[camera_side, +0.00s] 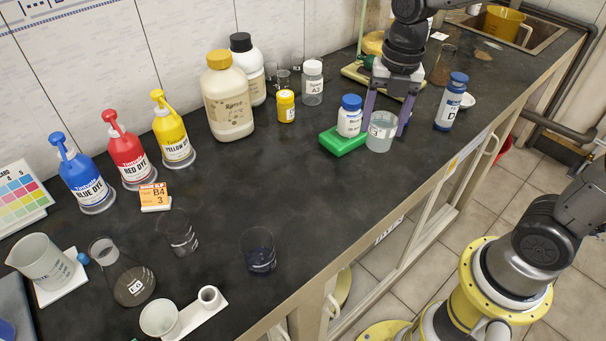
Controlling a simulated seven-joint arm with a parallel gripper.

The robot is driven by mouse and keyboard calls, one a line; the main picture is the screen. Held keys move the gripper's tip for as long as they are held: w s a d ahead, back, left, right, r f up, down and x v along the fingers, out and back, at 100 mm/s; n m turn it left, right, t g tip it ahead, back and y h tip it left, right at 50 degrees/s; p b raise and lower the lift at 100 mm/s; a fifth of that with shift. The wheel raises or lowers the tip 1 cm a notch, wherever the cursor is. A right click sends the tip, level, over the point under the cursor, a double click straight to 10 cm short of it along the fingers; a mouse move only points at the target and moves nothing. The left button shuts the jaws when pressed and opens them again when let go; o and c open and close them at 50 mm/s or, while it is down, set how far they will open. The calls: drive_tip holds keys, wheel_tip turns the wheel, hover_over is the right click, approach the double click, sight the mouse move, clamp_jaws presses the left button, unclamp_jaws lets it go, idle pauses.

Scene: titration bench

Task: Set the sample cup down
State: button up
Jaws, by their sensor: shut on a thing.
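The sample cup (381,132) is a clear, squat cup with pale, cloudy contents. It is upright at the right part of the bench, close to the front edge. My gripper (386,112) reaches down from above with its purple fingers on either side of the cup, shut on it. The cup's base appears at or very near the bench top; I cannot tell whether it touches. Part of the cup's rim is hidden by the fingers.
A green block (343,142) and a white bottle with a blue cap (349,117) are immediately left of the cup. A blue-labelled bottle (451,101) stands to the right. The bench's middle (300,185) is clear. A dark glass (258,251) stands nearer the front left.

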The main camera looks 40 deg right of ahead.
drive_tip(key=a+n, duration=0.2)
drive_tip(key=a, duration=0.3)
drive_tip(key=w+a+f, duration=0.1)
drive_tip(key=w+f, duration=0.2)
drive_tip(key=w, duration=0.1)
drive_tip(key=w+a+f, duration=0.1)
drive_tip(key=w+f, duration=0.3)
drive_tip(key=w, duration=0.1)
drive_tip(key=w+a+f, duration=0.1)
drive_tip(key=w+f, duration=0.2)
drive_tip(key=w, duration=0.1)
drive_tip(key=shift+w+a+f, duration=0.15)
drive_tip(key=shift+w, duration=0.15)
drive_tip(key=shift+w+f, duration=0.15)
drive_tip(key=shift+f, duration=1.65)
drive_tip(key=shift+f, duration=0.1)
drive_tip(key=o, duration=1.4)
drive_tip(key=shift+f, duration=0.1)
drive_tip(key=shift+o, duration=0.2)
